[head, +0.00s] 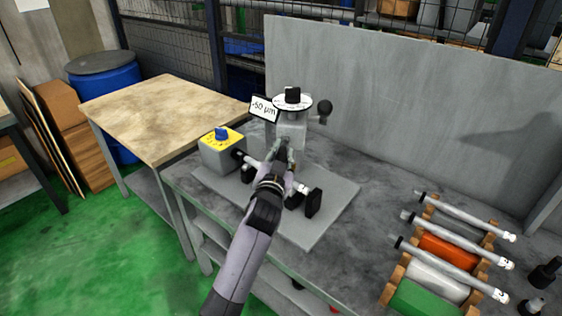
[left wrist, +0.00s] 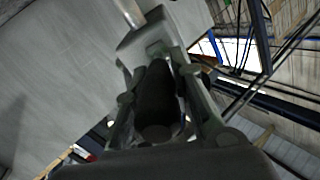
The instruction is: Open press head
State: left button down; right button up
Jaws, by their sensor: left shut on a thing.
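The press head (head: 291,132) is a grey block with a white dial and black knob on top, standing on the grey base plate (head: 325,218) of the grinder. My left gripper (head: 284,158) is in front of the press head, reaching up from below. In the left wrist view, the fingers (left wrist: 160,95) are closed around a black cylindrical handle (left wrist: 155,105), with a grey block (left wrist: 165,35) right beyond it. A light shaft (head: 300,184) lies across the base plate, partly hidden by the gripper. My right gripper is not in view.
A grey box with a yellow top and blue knob (head: 222,137) stands left of the press head, near a "-50 µm" sign (head: 264,108). A rack (head: 395,280) with several shafts is at right. A grey panel (head: 400,100) stands behind. A wooden table (head: 160,110) is left.

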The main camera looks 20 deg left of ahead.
pick_arm(q)
jog(key=shift+d+f+y, duration=0.15)
jog(key=shift+d+y, duration=0.15)
jog(key=shift+d, duration=0.2)
jog(key=c, duration=1.4)
grip_release()
jog(key=shift+a, duration=0.1)
jog(key=s+d, duration=0.1)
jog(key=s, duration=1.1)
jog(key=shift+d, duration=0.25)
jog(key=shift+c, duration=0.3)
